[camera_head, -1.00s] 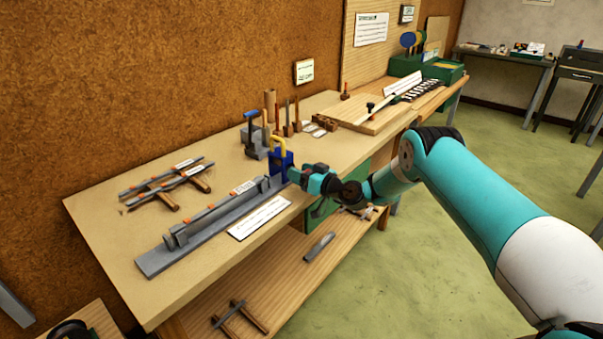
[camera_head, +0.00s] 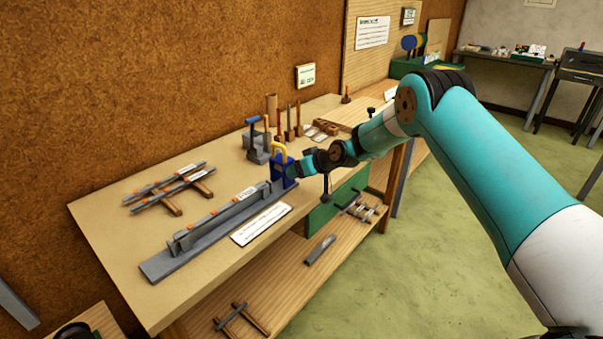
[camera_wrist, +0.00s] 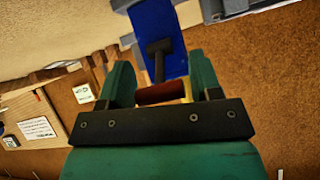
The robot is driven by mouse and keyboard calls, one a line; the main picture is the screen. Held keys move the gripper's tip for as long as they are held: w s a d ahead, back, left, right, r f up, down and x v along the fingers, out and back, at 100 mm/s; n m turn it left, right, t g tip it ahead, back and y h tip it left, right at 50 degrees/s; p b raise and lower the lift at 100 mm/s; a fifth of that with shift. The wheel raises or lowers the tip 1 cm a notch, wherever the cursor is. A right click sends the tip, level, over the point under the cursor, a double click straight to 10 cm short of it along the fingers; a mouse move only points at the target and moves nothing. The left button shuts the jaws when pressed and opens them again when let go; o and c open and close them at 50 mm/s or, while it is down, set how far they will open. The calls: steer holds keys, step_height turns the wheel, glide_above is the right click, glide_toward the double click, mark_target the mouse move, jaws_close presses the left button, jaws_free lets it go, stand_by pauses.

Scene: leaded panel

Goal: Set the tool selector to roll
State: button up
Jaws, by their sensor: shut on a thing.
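A blue tool block (camera_head: 282,172) with a yellow bar (camera_head: 278,148) on top stands at the far right end of the grey rail (camera_head: 215,226) on the workbench. In the wrist view the blue block (camera_wrist: 160,25) fills the top middle. A black lever (camera_wrist: 158,62) with a red-brown grip (camera_wrist: 160,93) comes off its face. My gripper (camera_wrist: 162,84) has its teal fingers on either side of this grip and is shut on it. In the head view my gripper (camera_head: 296,168) is against the right side of the block. Selector markings cannot be read.
Hand tools (camera_head: 283,122) and a grey device with a blue handle (camera_head: 256,144) stand behind the block. A white label (camera_head: 261,225) lies before the rail. Bars on wooden strips (camera_head: 168,188) lie at left. A green panel (camera_head: 338,200) hangs under the bench edge.

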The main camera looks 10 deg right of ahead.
steer(key=shift+w+a+r+g+h, duration=0.15)
steer(key=shift+w+r+g+h, duration=0.15)
steer(key=shift+g+h, duration=0.4)
steer(key=shift+r, duration=0.1)
steer(key=o, duration=0.8)
steer(key=shift+o, duration=0.2)
steer(key=shift+s, duration=0.1)
steer(key=b+v, duration=0.4)
steer(key=v, duration=1.3)
steer(key=shift+d, duration=0.2)
steer(key=shift+r, duration=0.1)
